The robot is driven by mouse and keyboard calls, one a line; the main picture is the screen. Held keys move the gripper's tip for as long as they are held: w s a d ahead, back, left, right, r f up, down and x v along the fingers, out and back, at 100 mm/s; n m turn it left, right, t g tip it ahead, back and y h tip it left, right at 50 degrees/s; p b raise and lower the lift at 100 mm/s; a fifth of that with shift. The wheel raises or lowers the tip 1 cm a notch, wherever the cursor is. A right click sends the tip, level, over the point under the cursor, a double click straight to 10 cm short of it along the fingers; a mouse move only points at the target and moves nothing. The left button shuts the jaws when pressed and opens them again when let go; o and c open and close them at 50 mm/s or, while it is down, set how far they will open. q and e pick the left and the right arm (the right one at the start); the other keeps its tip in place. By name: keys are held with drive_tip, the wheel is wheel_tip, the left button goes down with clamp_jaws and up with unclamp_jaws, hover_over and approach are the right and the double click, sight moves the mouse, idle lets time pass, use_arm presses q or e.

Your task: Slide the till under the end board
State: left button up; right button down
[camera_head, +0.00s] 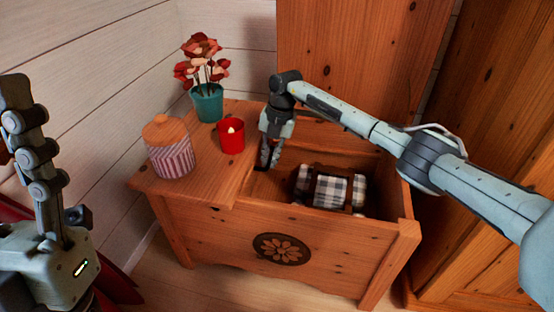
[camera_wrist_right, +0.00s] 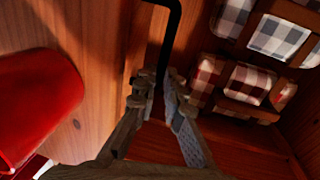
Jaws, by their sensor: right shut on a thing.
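The end board (camera_head: 205,185) is the fixed wooden top at the left of the open chest (camera_head: 330,240). The till (camera_head: 268,186) is a wooden piece inside the chest, beside the end board's inner edge, and much of it is hidden. My right gripper (camera_head: 268,162) reaches down there and is shut on it. In the right wrist view the fingers (camera_wrist_right: 162,95) are close together over the reddish till wood (camera_wrist_right: 165,143), and a dark bent bar (camera_wrist_right: 175,25) runs down towards them. My left gripper (camera_head: 20,110) points up at the left edge, away from the chest; its jaw opening is unclear.
A striped jar (camera_head: 171,158), a red candle cup (camera_head: 231,138) and a potted flower (camera_head: 208,105) stand on the end board. A strapped checked blanket roll (camera_head: 333,187) lies in the chest, right of my gripper. Wooden furniture (camera_head: 500,150) stands close at the right.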

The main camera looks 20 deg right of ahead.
drive_tip(key=shift+w+a+r, duration=0.1)
drive_tip(key=shift+w+a, duration=0.05)
drive_tip(key=shift+a, duration=0.15)
drive_tip(key=c, duration=1.6)
unclamp_jaws()
wheel_tip(320, 180, up, 8)
drive_tip(key=d, duration=0.1)
drive_tip(key=shift+s+d, duration=0.15)
drive_tip(key=shift+s, duration=0.25)
drive_tip(key=shift+f, duration=0.2)
